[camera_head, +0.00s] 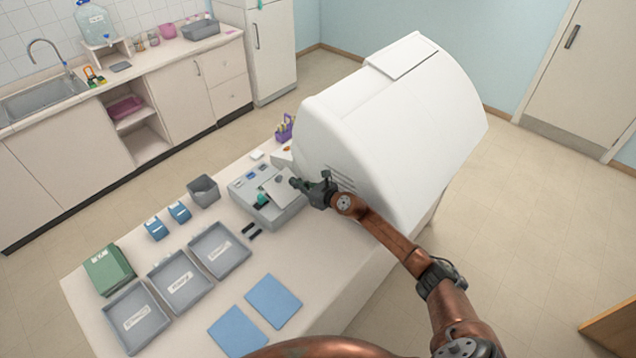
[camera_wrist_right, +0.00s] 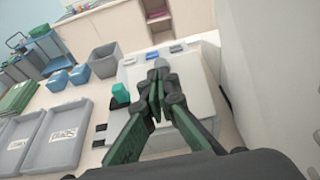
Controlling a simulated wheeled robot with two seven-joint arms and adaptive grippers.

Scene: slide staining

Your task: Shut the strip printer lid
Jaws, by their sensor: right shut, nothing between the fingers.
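The strip printer (camera_head: 266,212) is a grey box on the table beside the big white hood. A paler flat panel that looks like its lid (camera_head: 280,189) lies over its right part; I cannot tell how far it is raised. A small teal piece (camera_head: 262,200) shows at the panel's left side, and also in the right wrist view (camera_wrist_right: 120,93). My right gripper (camera_head: 296,183) is shut and empty at the panel's right edge. In the wrist view its fingers (camera_wrist_right: 157,75) hide part of the printer's top; contact is unclear. My left gripper is out of view.
The white hood (camera_head: 400,120) stands close on the right of the printer. Grey trays (camera_head: 220,250), a grey bin (camera_head: 203,191), small blue boxes (camera_head: 155,228) and blue mats (camera_head: 273,300) lie to the left and front. A purple rack (camera_head: 284,128) stands behind.

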